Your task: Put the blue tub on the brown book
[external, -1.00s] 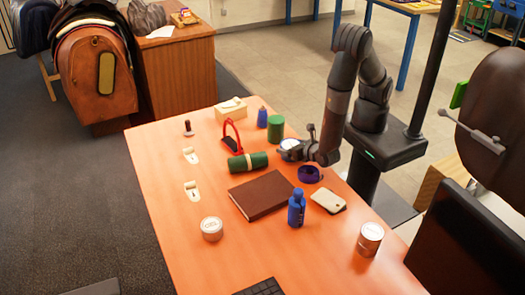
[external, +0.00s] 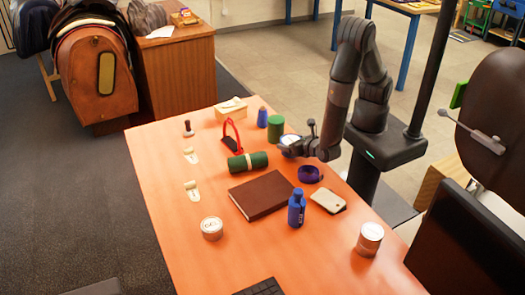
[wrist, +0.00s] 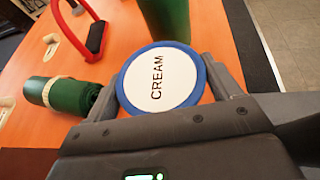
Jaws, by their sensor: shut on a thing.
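The blue tub (wrist: 160,84) has a white lid reading "CREAM" and a blue rim. It sits between the two fingers of my gripper (wrist: 160,100), which is shut on it. In the external view the lid of the tub (external: 289,141) shows at my gripper (external: 291,147), near the table's far right edge. I cannot tell how far the tub is above the table. The brown book (external: 262,194) lies flat and bare mid-table, in front and to the left of my gripper.
A green cylinder (external: 275,129) stands just behind the tub. A green roll (external: 248,162) and a red stirrup (external: 231,138) are to the left.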

